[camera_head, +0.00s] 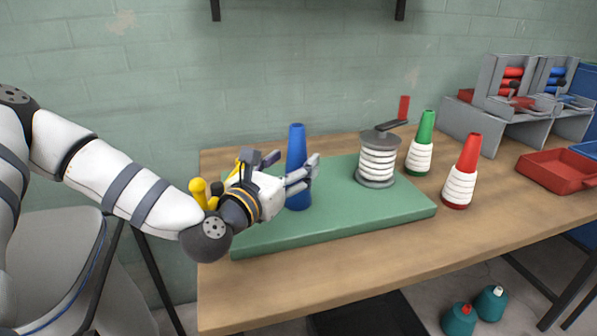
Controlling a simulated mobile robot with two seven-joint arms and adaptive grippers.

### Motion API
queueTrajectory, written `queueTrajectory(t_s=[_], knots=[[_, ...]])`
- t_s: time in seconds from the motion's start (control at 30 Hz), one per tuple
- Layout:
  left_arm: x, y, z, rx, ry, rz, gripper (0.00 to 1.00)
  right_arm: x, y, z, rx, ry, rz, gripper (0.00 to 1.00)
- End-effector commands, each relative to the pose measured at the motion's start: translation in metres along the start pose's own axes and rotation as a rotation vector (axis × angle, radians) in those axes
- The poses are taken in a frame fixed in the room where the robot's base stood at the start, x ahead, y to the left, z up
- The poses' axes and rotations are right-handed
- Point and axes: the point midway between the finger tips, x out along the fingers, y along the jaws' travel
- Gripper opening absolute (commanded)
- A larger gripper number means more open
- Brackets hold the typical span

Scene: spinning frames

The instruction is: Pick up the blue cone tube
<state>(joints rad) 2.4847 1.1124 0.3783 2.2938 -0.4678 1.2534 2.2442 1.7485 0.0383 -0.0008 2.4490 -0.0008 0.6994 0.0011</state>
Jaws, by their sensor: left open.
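A tall blue cone tube (297,150) stands upright on the left part of a green mat (350,220) on the wooden table. My left gripper (307,173) comes in from the left at the cone, with its fingers apart. The fingers overlap the cone's middle in the picture, and its lower body shows below them. I cannot tell whether they touch it. My right gripper is not in view.
A grey spindle with white thread (377,163) stands on the mat's right part. A green cone with white thread (420,155) and a red one (460,185) stand to its right. A red tray (560,172) and grey racks (515,95) are at the far right.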

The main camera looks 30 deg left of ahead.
Motion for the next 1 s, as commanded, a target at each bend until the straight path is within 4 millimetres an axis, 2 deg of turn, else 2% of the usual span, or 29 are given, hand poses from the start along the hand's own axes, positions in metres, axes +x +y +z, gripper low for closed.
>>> queueTrajectory(t_s=[0.13,0.37,0.6,0.67,0.7,0.9,1.0], knots=[[0.021,0.000,-0.002,0.003,0.004,-0.002,0.61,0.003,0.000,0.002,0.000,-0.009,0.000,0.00],[0.025,0.001,-0.001,0.000,0.002,0.000,0.61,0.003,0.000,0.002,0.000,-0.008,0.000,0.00],[0.024,0.001,-0.001,0.000,0.002,0.000,0.09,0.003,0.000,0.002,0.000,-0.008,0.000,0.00],[0.024,0.001,-0.001,0.000,0.002,0.000,0.09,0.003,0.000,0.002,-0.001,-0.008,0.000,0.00],[0.024,0.001,-0.001,0.000,0.002,0.000,0.05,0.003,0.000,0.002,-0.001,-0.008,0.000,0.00],[0.024,0.001,0.000,0.000,0.002,0.000,0.04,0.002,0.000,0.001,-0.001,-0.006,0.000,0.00],[0.024,0.001,0.007,0.000,-0.001,0.001,0.04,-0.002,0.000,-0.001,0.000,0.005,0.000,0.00]])
